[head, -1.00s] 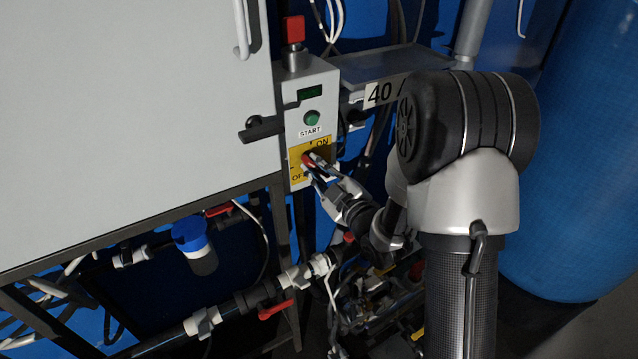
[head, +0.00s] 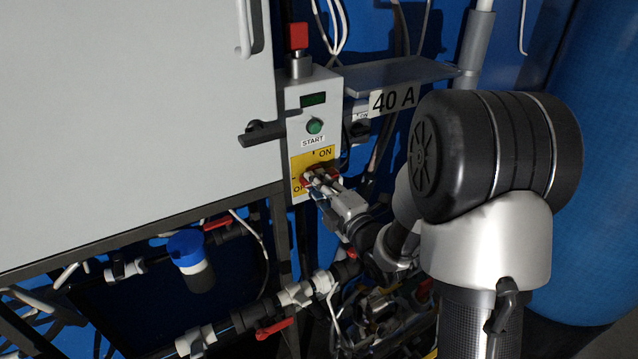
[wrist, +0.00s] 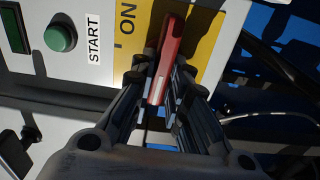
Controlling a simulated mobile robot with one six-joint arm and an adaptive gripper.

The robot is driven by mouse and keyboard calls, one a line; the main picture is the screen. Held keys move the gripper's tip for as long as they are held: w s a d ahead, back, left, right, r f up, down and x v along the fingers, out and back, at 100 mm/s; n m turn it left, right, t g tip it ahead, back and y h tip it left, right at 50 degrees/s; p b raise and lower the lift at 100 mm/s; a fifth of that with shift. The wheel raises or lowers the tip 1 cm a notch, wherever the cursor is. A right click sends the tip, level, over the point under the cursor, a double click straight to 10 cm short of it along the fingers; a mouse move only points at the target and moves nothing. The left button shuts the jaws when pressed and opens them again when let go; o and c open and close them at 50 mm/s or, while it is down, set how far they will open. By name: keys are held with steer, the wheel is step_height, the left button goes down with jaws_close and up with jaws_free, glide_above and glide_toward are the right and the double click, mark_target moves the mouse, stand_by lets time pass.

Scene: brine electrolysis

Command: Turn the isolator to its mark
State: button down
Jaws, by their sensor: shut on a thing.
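The isolator is a red handle (wrist: 168,55) on a yellow plate (head: 300,163) marked ON and OFF, low on the grey control box. My gripper (head: 318,177) is at the handle and hides most of it in the head view. In the wrist view my two dark fingers (wrist: 158,88) are on either side of the handle, shut on it. The handle lies roughly across the box, not in line with the black tick (wrist: 117,45) beside ON. The OFF label (head: 298,188) is partly covered.
Above the plate are a green START button (head: 315,126), a small display (head: 313,100) and a red-topped switch (head: 299,36). A dark lever (head: 262,133) sticks out left. Pipes and valves (head: 295,293) crowd below.

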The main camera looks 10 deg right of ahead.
steer(key=shift+n, duration=0.4)
steer(key=c, duration=1.6)
jaws_free()
steer(key=shift+o, duration=0.2)
steer(key=v, duration=0.7)
steer(key=shift+s, duration=0.2)
steer(key=shift+w+d, duration=0.1)
